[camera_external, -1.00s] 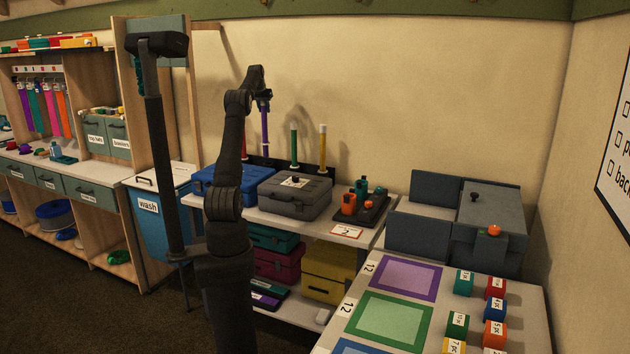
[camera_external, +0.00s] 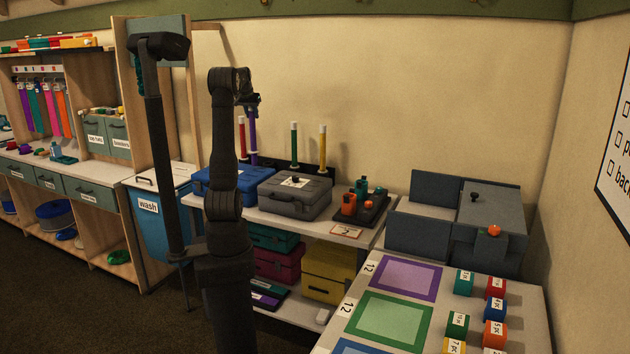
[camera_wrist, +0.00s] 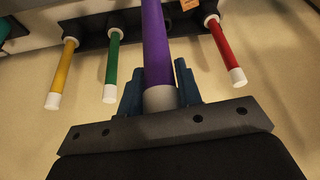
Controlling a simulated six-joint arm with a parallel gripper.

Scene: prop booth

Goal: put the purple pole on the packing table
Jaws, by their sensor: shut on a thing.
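The purple pole (camera_external: 253,140) hangs upright below my gripper (camera_external: 251,104), close to the red pole at the back wall. In the wrist view the purple pole (camera_wrist: 154,45) runs away between the blue fingers of my gripper (camera_wrist: 159,92), which are shut on its grey end. I cannot tell whether its far end touches the dark rack. A pale table (camera_external: 520,325) with purple, green and blue squares stands at the front right; no label shows that it is the packing table.
Red (camera_external: 242,135), green (camera_external: 294,145) and yellow (camera_external: 322,148) poles stand upright in the dark rack (camera_wrist: 85,32). A blue case (camera_external: 225,182) and a grey case (camera_external: 295,195) stand before it. Grey boxes (camera_external: 425,185) stand behind the pale table. Air above the cases looks clear.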

